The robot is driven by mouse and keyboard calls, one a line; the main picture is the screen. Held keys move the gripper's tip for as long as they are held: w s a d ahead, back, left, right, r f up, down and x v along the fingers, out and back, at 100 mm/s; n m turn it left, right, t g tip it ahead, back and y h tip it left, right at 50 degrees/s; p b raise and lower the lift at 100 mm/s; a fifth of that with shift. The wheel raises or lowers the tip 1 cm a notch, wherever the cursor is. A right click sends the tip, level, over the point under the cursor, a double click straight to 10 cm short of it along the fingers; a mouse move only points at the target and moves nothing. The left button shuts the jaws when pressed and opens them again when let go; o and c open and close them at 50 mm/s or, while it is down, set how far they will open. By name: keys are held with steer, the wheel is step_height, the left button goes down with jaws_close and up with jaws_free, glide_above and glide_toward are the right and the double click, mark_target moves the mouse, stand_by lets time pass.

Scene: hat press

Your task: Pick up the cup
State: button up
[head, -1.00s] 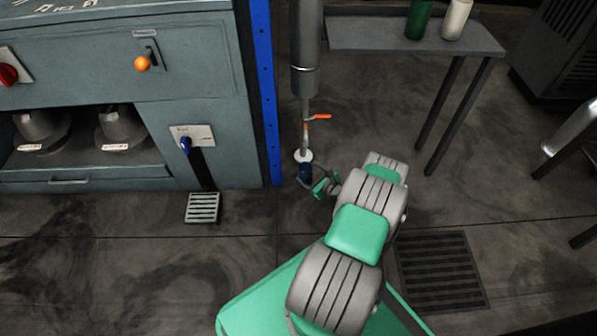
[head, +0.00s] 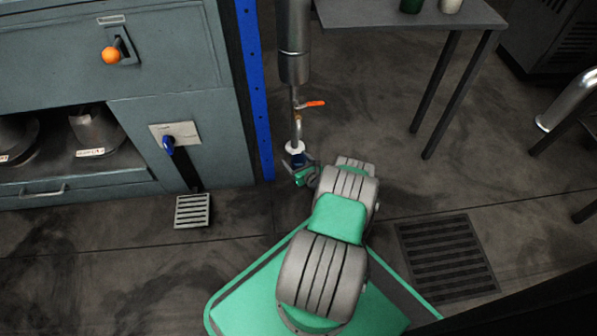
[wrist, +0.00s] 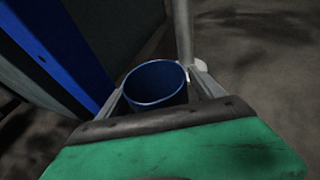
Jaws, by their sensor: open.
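The cup (wrist: 156,83) is dark blue and round, with an open top, and looks upright in the wrist view. In the head view the cup (head: 297,161) is a small dark blue shape just below a white disc under the vertical pipe. My gripper (wrist: 157,78) is open, with one finger on each side of the cup. I cannot tell whether either finger touches it. In the head view my gripper (head: 300,166) is at the cup, low beneath the pipe, and my arm partly hides it.
A grey vertical pipe (head: 294,45) with an orange-handled valve (head: 313,103) stands right above the cup. A blue post (head: 254,90) and a grey machine cabinet (head: 180,85) stand to the left. A grey table (head: 400,14) is behind right. A floor grate (head: 447,255) lies at right.

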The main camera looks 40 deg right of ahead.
steer(key=c, duration=1.7)
